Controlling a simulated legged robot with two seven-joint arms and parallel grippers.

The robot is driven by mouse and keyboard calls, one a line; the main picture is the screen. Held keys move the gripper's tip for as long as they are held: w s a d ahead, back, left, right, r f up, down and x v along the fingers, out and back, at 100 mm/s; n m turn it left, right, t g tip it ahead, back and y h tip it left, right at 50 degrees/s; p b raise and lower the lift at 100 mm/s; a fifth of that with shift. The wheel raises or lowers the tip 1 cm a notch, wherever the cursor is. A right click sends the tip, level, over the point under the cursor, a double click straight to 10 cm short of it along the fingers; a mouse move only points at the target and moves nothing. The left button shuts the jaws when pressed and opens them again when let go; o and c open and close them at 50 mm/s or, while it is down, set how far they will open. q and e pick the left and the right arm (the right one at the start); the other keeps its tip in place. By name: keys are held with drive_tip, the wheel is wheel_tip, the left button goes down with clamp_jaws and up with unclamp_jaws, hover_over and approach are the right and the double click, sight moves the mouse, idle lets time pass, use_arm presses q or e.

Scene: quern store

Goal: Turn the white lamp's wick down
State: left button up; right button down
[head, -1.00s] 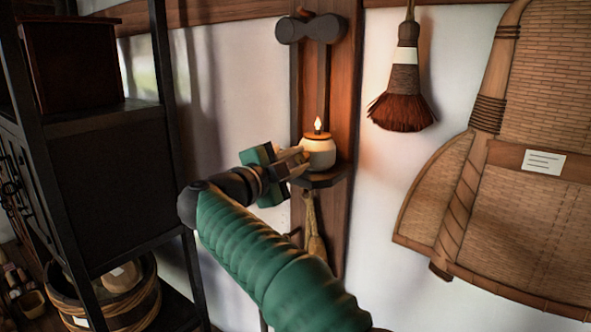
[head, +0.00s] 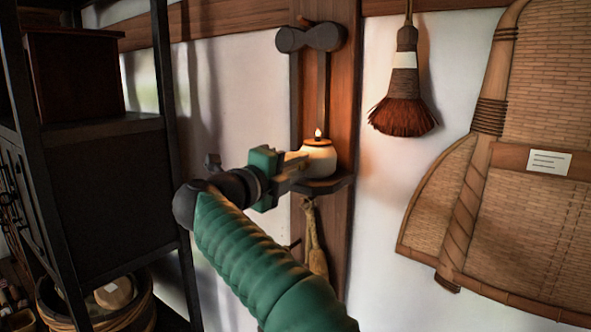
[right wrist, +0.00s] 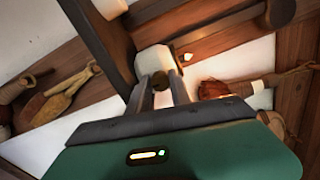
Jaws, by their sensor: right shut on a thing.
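The white lamp (head: 319,160) is a small round pot with a tan rim and a small flame (head: 318,133) on top. It stands upright on a dark wall shelf (head: 322,187) fixed to a wooden post. My right gripper (head: 294,168) reaches the lamp's left side from the left. The gripper (right wrist: 163,90) is shut on this knob. My left gripper is out of view.
A dark round-ended bracket (head: 310,38) is above the lamp. A brush (head: 403,100) and a large woven winnowing basket (head: 520,170) hang to the right. A wooden utensil (head: 315,245) hangs below the shelf. A black rack (head: 95,190) stands at the left.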

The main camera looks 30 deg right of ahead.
drive_tip(key=shift+r, duration=0.1)
drive_tip(key=c, duration=1.6)
unclamp_jaws()
drive_tip(key=o, duration=0.4)
drive_tip(key=shift+w+d, duration=0.15)
drive_tip(key=shift+w, duration=0.1)
drive_tip(key=shift+d+f, duration=0.1)
drive_tip(key=shift+f, duration=0.1)
drive_tip(key=shift+s, duration=0.15)
drive_tip(key=b+v, duration=0.2)
drive_tip(key=v, duration=1.5)
drive_tip(key=shift+f+b, duration=0.1)
drive_tip(key=shift+b, duration=0.25)
drive_tip(key=shift+w+d, duration=0.1)
drive_tip(key=shift+w, duration=0.15)
